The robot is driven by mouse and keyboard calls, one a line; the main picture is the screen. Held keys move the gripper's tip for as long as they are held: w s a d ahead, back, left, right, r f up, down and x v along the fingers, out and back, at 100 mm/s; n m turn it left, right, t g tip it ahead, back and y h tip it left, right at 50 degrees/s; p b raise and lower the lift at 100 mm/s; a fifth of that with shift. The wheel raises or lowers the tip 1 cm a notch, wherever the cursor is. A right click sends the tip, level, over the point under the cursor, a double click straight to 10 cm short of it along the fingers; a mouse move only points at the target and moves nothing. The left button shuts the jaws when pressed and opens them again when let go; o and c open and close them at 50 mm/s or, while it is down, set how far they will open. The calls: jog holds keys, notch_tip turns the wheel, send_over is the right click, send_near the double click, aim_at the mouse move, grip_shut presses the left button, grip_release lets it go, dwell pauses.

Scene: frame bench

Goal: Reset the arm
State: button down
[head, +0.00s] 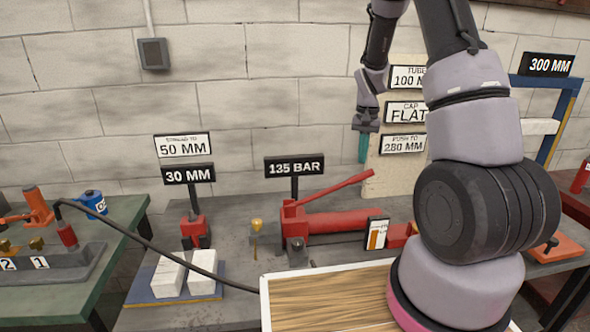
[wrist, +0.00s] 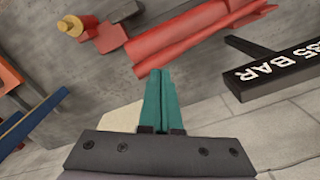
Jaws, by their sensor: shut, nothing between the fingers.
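My arm rises on the right side of the head view and bends over at the top. My gripper (head: 363,148) hangs in front of the sign board (head: 385,178), above the back of the grey bench. Its teal fingers point down. In the wrist view the teal fingers of my gripper (wrist: 160,73) lie together, shut and empty. Below them in the wrist view is the red hand pump (wrist: 205,35), apart from the fingers. The same red pump (head: 345,222) shows in the head view on the bench.
A black "135 BAR" sign (head: 294,166) stands near the pump, and a "30 MM" sign (head: 188,173) is left of it. White blocks (head: 185,277) lie on the bench. A blue frame (head: 560,125) stands at right. A black hose (head: 150,245) crosses from the green table (head: 60,285).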

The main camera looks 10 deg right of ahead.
jog(key=s+a+r+t, duration=0.1)
jog(key=s+a+r, duration=0.15)
jog(key=r, duration=0.45)
jog(key=s+a+r+t+y, duration=0.1)
jog(key=s+r+t, duration=0.1)
jog(key=s+r, duration=0.35)
jog(key=s+a+r+t, duration=0.1)
jog(key=s+a+r, duration=0.1)
jog(key=r, duration=0.7)
jog(key=s+a+r+n+t, duration=0.1)
jog(key=s+r, duration=0.3)
jog(key=s, duration=0.4)
jog(key=s+a+r+t+y, duration=0.1)
jog(key=s+a+r+t, duration=0.1)
jog(key=s+r, duration=0.2)
jog(key=s, duration=0.3)
jog(key=shift+s+a+n, duration=0.3)
jog(key=shift+s+n, duration=0.1)
dwell(4.0)
